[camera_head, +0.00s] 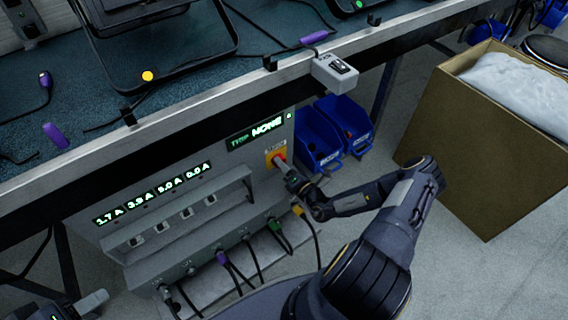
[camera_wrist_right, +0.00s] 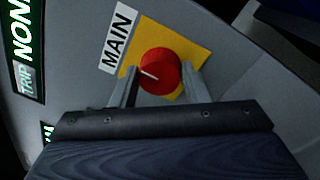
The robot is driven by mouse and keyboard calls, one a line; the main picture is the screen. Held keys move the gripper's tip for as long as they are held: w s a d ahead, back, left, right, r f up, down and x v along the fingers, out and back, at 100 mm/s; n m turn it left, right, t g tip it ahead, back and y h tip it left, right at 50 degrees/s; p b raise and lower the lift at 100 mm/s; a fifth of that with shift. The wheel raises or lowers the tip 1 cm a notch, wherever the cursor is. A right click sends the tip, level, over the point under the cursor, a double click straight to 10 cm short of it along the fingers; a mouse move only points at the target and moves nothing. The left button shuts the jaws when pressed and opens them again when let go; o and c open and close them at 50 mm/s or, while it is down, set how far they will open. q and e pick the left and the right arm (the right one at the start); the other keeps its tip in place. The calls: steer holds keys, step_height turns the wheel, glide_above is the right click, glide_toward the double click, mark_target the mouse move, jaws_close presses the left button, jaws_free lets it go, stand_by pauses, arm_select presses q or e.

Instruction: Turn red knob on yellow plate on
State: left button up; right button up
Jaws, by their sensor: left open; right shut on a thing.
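The red knob (camera_wrist_right: 160,72) sits on a yellow plate (camera_wrist_right: 193,50) beside a white "MAIN" label (camera_wrist_right: 116,42). In the head view the yellow plate (camera_head: 270,160) is at the right end of the grey panel's front, with the knob (camera_head: 279,159) partly hidden by my gripper. My right gripper (camera_head: 287,168) reaches it from the right. In the right wrist view its two fingers (camera_wrist_right: 160,82) are shut on the knob, one on each side. A white pointer line on the knob points left and slightly up. My left gripper (camera_head: 92,302) is at the bottom left edge, open and empty.
The grey panel (camera_head: 235,180) has green displays reading amperes and "TRIP NONE" (camera_head: 258,131). Several cables plug in below. Blue bins (camera_head: 318,145) stand right of the panel; a cardboard box (camera_head: 480,150) is further right. The workbench edge (camera_head: 200,105) overhangs the panel.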

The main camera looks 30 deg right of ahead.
steer(key=m, duration=0.4)
steer(key=shift+m, duration=0.4)
steer(key=shift+a+f+m+h, duration=0.1)
steer(key=shift+m+h, duration=0.2)
steer(key=shift+m, duration=1.8)
steer(key=o, duration=1)
